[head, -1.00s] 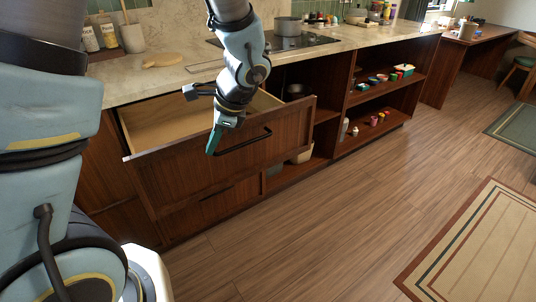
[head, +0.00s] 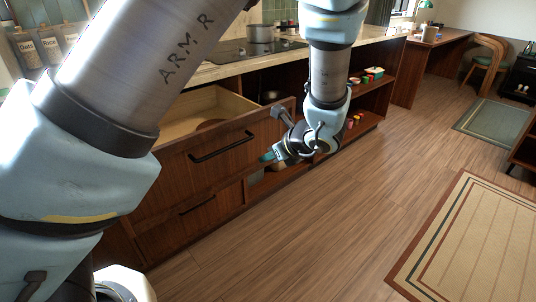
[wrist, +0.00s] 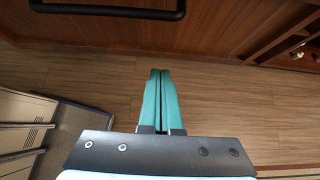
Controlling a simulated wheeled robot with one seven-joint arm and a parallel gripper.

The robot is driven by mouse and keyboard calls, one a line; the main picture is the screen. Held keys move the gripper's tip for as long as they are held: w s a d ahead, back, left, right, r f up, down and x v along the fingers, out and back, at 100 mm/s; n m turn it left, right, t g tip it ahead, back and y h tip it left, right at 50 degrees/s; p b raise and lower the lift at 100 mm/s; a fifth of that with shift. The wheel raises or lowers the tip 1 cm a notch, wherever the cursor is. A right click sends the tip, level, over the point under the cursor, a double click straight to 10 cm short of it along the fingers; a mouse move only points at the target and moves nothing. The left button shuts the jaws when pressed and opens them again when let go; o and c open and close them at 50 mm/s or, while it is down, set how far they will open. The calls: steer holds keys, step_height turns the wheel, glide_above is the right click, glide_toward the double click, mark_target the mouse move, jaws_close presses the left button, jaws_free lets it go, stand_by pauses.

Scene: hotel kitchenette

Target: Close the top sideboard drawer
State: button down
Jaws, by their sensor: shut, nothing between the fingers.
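The top sideboard drawer (head: 225,165) is pulled open in the head view, with its pale wooden inside showing. Its dark wood front carries a black bar handle (head: 222,147). The handle also shows at the top edge of the wrist view (wrist: 115,11). My gripper (head: 266,157) is in front of the drawer front, near its right end and right of the handle. Its teal fingers are shut together and empty, as the wrist view shows (wrist: 160,72). I cannot tell whether the fingertips touch the drawer front. My arm hides part of the sideboard.
A lower drawer with its own handle (head: 197,205) sits below. Open shelves with small items (head: 372,74) are to the right. A pot (head: 261,33) stands on the hob above. The wooden floor (head: 330,220) ahead is clear, with a rug (head: 470,240) at right.

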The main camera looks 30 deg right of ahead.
mark_target(242, 158)
steer(key=w+f, duration=0.1)
steer(key=w, duration=0.1)
steer(key=w+a+f, duration=0.1)
steer(key=w, duration=0.2)
steer(key=w+f+p, duration=0.1)
steer(key=w+f, duration=0.1)
steer(key=shift+w+a, duration=0.2)
steer(key=shift+a, duration=0.1)
steer(key=shift+w, duration=0.5)
